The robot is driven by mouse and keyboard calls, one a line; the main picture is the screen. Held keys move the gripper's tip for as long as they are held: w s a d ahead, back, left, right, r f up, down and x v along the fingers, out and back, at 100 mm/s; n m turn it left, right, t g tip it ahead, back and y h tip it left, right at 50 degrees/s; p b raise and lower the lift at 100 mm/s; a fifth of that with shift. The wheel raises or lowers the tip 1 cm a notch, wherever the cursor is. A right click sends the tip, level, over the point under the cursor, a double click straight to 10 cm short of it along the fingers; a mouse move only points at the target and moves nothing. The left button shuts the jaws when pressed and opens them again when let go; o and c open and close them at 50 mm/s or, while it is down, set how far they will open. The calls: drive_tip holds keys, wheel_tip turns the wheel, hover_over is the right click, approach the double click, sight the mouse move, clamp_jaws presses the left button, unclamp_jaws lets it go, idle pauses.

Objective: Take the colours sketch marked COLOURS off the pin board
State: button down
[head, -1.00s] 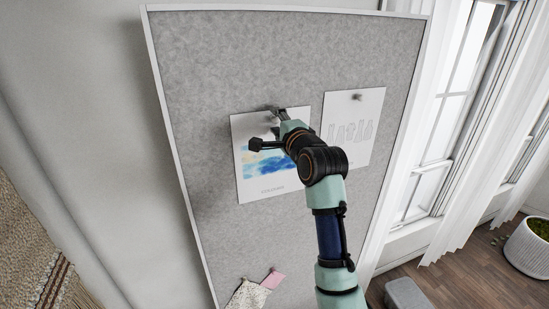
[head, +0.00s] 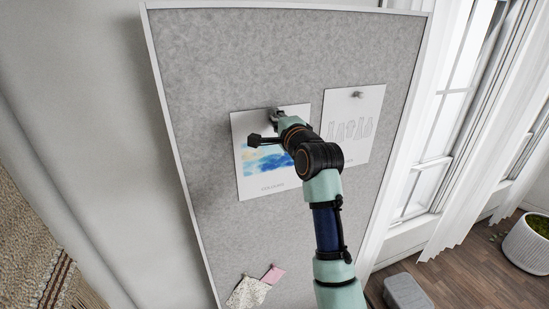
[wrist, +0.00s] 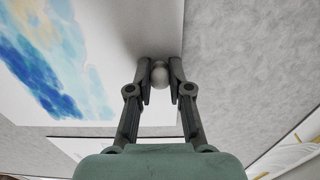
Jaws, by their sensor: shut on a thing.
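The colours sketch (head: 264,186), a white sheet with a blue and yellow wash and a small printed caption, hangs on the grey pin board (head: 215,65). It also shows at the left in the wrist view (wrist: 110,30). My gripper (head: 275,115) is at the sheet's top edge. In the wrist view my gripper (wrist: 159,75) has its two fingers shut on a round grey pin head (wrist: 160,74) in front of the sheet's edge. My arm hides the sheet's right part in the head view.
A second sheet with grey outline drawings (head: 362,105) hangs to the right under its own pin (head: 357,94). A fabric swatch (head: 248,293) and a pink swatch (head: 273,274) are low on the board. Bare board lies above and left of the sketch. A window is at the right.

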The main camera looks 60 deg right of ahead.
drive_tip(key=shift+p+v, duration=0.4)
drive_tip(key=shift+v, duration=1.05)
drive_tip(key=p+v, duration=0.2)
drive_tip(key=v, duration=0.8)
drive_tip(key=shift+p, duration=0.3)
